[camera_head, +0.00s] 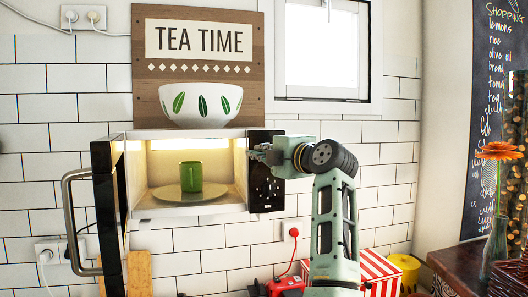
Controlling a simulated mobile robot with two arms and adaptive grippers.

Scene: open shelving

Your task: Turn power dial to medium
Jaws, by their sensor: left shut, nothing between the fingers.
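The microwave (190,135) stands open against the tiled wall, its door (107,210) swung out to the left. Its black control panel (265,190) is on the right side, with small pale markings. The power dial cannot be made out clearly; its setting cannot be read. My left gripper (260,152) is shut and empty at the upper part of the panel, in front of it or touching it; I cannot tell which. The gripper and wrist cover part of the panel's top right. My right gripper is not in view.
A green mug (191,177) stands on a plate (190,194) inside the lit microwave. A white bowl with leaf patterns (200,106) sits on top. A red-and-white striped box (380,268) and a red object (285,286) are below. A flower vase (494,240) stands at right.

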